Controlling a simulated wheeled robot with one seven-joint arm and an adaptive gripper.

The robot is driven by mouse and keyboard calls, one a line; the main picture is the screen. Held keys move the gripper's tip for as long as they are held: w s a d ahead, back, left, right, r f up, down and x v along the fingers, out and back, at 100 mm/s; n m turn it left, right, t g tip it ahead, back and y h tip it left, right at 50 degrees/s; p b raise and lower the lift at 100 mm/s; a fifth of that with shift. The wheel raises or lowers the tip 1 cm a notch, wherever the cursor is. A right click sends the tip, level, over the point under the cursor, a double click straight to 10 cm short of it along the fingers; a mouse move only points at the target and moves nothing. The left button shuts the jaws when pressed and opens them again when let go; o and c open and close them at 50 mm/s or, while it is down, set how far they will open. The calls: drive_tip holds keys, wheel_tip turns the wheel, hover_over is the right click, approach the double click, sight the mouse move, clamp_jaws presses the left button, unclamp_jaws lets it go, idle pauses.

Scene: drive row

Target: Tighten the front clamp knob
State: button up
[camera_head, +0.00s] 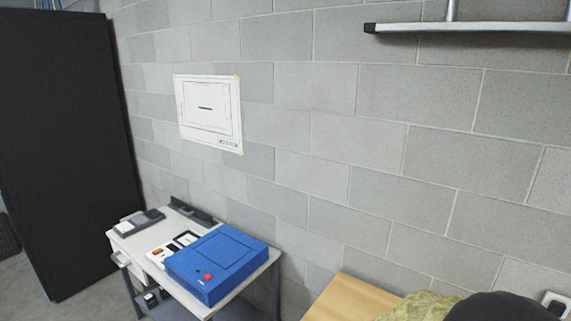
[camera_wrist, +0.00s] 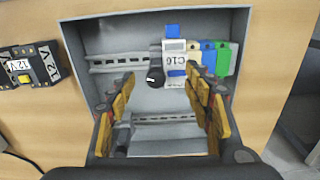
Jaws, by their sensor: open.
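In the wrist view, a small round black knob (camera_wrist: 154,76) with a light mark sits on the upper rail (camera_wrist: 115,64) inside a grey open box (camera_wrist: 90,32). It is just left of a white module (camera_wrist: 175,56) marked C16. I cannot tell for sure that this is the front clamp knob. My gripper (camera_wrist: 160,76) is open, with its yellow-padded fingers reaching into the box, one on each side of the knob in the picture. Neither finger appears to touch the knob. The fingers hide parts of the box and rails.
Blue and green terminal blocks (camera_wrist: 223,60) stand right of the module. A lower rail (camera_wrist: 167,118) crosses the box. A black 12V unit (camera_wrist: 28,68) lies left on the wooden top (camera_wrist: 265,75). In the head view, a blue case (camera_head: 228,255) rests on a white table.

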drive_tip(key=shift+o, duration=1.3)
drive_tip(key=shift+r+p, duration=2.6)
drive_tip(key=shift+r, duration=0.9)
drive_tip(key=shift+s+n, duration=0.3)
drive_tip(key=shift+n, duration=0.1)
drive_tip(key=s+r+n+t+b, duration=0.5)
drive_tip(key=s+r+b, duration=0.8)
drive_tip(key=r, duration=0.3)
drive_tip(key=shift+s+d+r+n+t+b, duration=0.25)
drive_tip(key=shift+s+n+t+b, duration=0.1)
drive_tip(key=shift+n, duration=0.45)
